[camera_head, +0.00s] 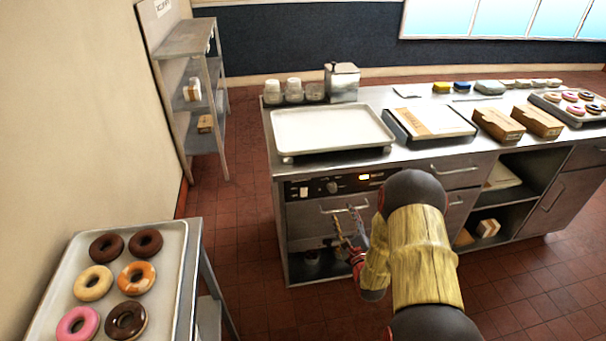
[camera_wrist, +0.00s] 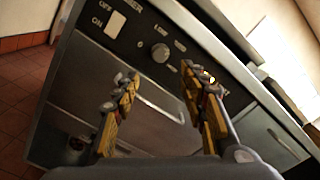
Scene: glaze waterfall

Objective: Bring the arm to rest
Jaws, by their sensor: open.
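My gripper (camera_head: 345,228) is open and empty in front of the steel counter's front face, below the control panel. In the wrist view, its two yellow-and-grey fingers (camera_wrist: 165,98) stand apart with nothing between them. Beyond them are the control panel (camera_wrist: 165,45) with a power switch (camera_wrist: 114,24) and a round knob (camera_wrist: 160,53). My arm, in yellow covering with dark joints, reaches in from the lower right of the head view. I cannot tell whether the fingers touch the counter front or the drawer handle.
The steel counter (camera_head: 480,165) carries an empty white tray (camera_head: 330,130), a scale-like unit (camera_head: 432,121), cardboard boxes (camera_head: 498,125) and a donut tray (camera_head: 552,108). At lower left, a tray (camera_head: 62,280) holds several donuts. A shelf rack (camera_head: 190,45) stands at back left. Red floor lies open between.

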